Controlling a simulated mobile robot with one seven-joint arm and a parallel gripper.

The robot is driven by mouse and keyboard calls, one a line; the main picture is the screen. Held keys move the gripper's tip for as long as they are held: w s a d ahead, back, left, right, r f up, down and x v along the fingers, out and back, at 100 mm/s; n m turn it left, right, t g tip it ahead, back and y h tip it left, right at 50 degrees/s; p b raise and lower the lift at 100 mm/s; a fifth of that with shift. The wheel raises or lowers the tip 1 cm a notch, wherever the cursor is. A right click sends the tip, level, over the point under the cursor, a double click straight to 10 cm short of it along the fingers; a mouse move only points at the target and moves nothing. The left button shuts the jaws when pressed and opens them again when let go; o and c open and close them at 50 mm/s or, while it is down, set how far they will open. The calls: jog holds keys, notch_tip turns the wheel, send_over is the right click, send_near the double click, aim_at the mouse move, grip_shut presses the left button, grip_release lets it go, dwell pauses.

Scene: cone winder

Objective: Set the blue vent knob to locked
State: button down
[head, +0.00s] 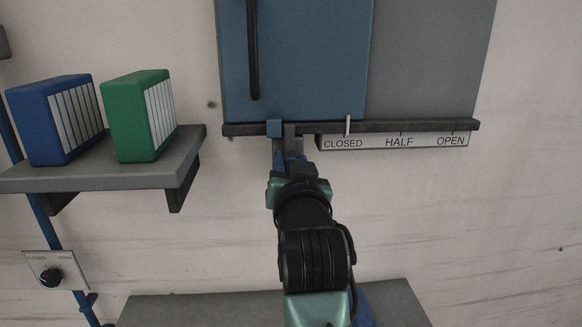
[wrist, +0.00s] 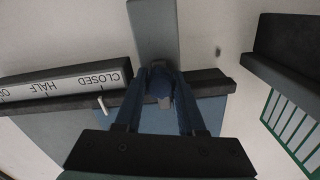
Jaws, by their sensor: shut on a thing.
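A blue sliding panel (head: 305,60) hangs above a dark rail (head: 400,127). Its white pointer (head: 347,125) stands at CLOSED on the label strip (head: 393,142). A small blue block (head: 274,128), which I take for the vent knob, shows at the rail's left part. My gripper (head: 284,140) reaches up to it from below and is shut on it. In the wrist view, the view is turned upside down and my gripper (wrist: 162,74) has its dark blue fingers close together at the rail. They largely hide what lies between them. No "locked" mark is readable.
A grey shelf (head: 110,171) at the left carries a blue binder (head: 45,125) and a green binder (head: 132,125). A black dial (head: 50,276) on a plate sits below, by a blue pipe (head: 38,215). The wall right of my arm is clear.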

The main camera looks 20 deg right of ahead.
jog(key=shift+r, duration=0.35)
jog(key=c, duration=0.9)
grip_release()
jog(key=o, duration=0.4)
jog(key=shift+f, duration=0.1)
jog(key=shift+s+a+f+b, duration=0.1)
jog(key=shift+s+f+b, duration=0.05)
jog(key=shift+s+b, duration=0.25)
jog(key=b+v, duration=0.5)
jog(key=v, duration=0.7)
jog(key=shift+s, duration=0.1)
